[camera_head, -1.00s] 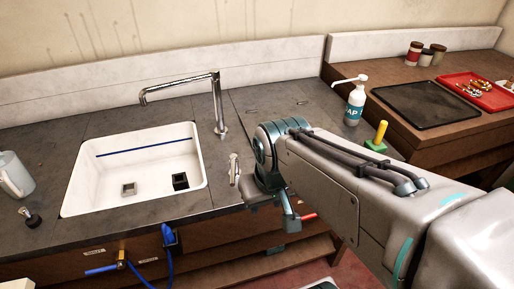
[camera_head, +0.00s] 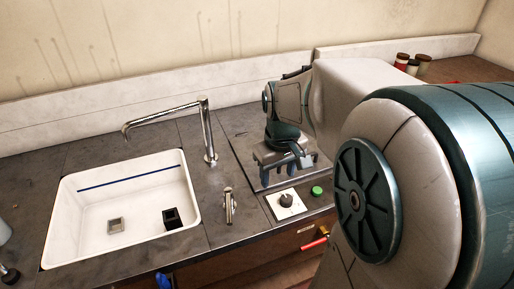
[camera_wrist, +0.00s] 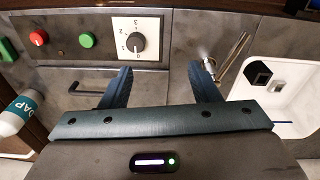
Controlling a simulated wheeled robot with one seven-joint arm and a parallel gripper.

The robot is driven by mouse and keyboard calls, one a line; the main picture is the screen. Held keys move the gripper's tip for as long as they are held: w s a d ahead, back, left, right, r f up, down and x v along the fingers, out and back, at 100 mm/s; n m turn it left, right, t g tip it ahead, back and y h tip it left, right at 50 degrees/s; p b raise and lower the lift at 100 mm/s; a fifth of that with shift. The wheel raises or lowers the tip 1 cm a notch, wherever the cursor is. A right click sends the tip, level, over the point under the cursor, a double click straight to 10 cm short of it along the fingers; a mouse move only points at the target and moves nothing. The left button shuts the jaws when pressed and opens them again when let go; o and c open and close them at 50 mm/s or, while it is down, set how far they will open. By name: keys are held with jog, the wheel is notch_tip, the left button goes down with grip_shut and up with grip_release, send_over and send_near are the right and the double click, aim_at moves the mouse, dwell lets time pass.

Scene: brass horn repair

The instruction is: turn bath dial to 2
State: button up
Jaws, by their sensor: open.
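The bath dial (camera_head: 286,200) is a dark round knob on a white square plate, set in the dark counter right of the sink. In the wrist view the dial (camera_wrist: 136,42) shows numbers 0 to 3 around it. Its pale pointer mark looks to be near 0, but it is small and I cannot be sure. My gripper (camera_head: 277,172) is above the counter, just behind the dial in the head view. In the wrist view my gripper (camera_wrist: 160,70) has its two blue fingers spread apart with nothing between them. The dial lies beyond the fingertips, nearer the left finger.
A green button (camera_head: 317,191) sits right of the dial; a red button (camera_wrist: 38,37) shows in the wrist view. A small metal lever (camera_head: 229,205) stands left of the dial, near the tall tap (camera_head: 208,135) and white sink (camera_head: 65,215). A soap bottle (camera_wrist: 20,112) is at the wrist view's left.

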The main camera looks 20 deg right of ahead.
jog(key=g, duration=0.1)
send_over(286, 197)
jog(key=shift+n, duration=0.4)
notch_tip(286, 197, down, 15)
jog(key=shift+s+r+p, duration=0.1)
jog(key=shift+r+p, duration=0.05)
jog(key=shift+p, duration=0.75)
jog(key=c, duration=1)
